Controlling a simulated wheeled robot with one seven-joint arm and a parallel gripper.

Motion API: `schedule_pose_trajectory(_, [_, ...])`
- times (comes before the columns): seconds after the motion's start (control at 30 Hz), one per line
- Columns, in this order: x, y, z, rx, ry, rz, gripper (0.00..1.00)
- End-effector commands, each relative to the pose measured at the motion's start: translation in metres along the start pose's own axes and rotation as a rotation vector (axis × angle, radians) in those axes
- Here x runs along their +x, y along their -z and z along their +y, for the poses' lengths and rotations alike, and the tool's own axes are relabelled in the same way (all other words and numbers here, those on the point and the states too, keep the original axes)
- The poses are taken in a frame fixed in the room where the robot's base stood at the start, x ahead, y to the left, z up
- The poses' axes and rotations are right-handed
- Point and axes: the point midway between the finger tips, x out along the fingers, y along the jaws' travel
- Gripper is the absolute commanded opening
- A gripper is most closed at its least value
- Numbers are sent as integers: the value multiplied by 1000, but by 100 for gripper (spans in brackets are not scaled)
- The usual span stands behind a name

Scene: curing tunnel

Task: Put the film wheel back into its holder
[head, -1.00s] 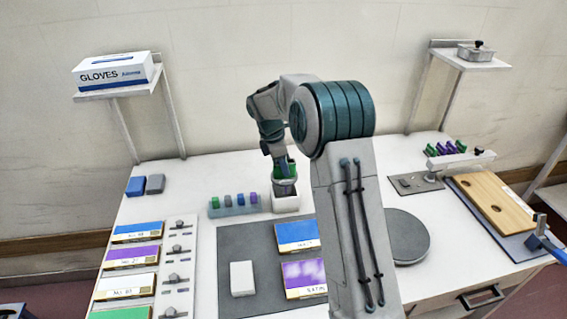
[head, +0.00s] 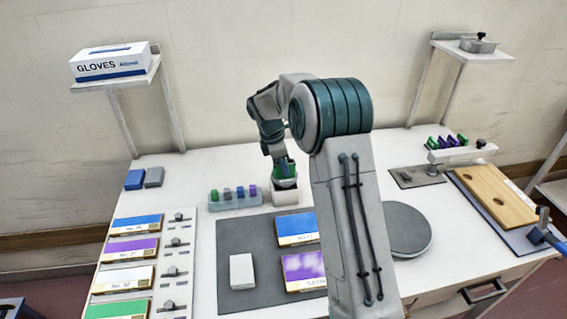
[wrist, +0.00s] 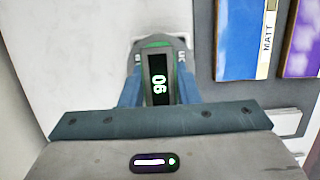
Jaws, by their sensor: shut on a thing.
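My gripper (wrist: 160,92) is shut on the film wheel. The wheel shows in the wrist view as a dark piece (wrist: 158,72) with green edges and a bright "90", between the two blue fingers. In the head view the wheel (head: 284,169) is a green and grey piece below my wrist, directly over the white holder (head: 285,197). Its lower part reaches the holder's top, and I cannot tell how deep it sits. The fingertips are mostly hidden in the head view.
A tray of coloured blocks (head: 233,204) stands just left of the holder. A dark mat (head: 235,240) with colour panels and a white block lies in front. A round grey plate (head: 410,230) is to the right. Bare table lies behind the holder.

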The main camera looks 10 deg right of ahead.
Motion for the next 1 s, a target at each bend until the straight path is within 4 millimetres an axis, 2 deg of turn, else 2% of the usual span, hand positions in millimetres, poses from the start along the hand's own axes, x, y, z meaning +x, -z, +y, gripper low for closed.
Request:
schedule_pose_trajectory(0.5, [15,4,0,0,0,0,0])
schedule_pose_trajectory(0.9, [17,4,0,0,-1,0,0])
schedule_pose_trajectory(0.93, [17,4,0,0,-1,0,37])
schedule_pose_trajectory(1.0, [17,4,0,0,-1,0,54])
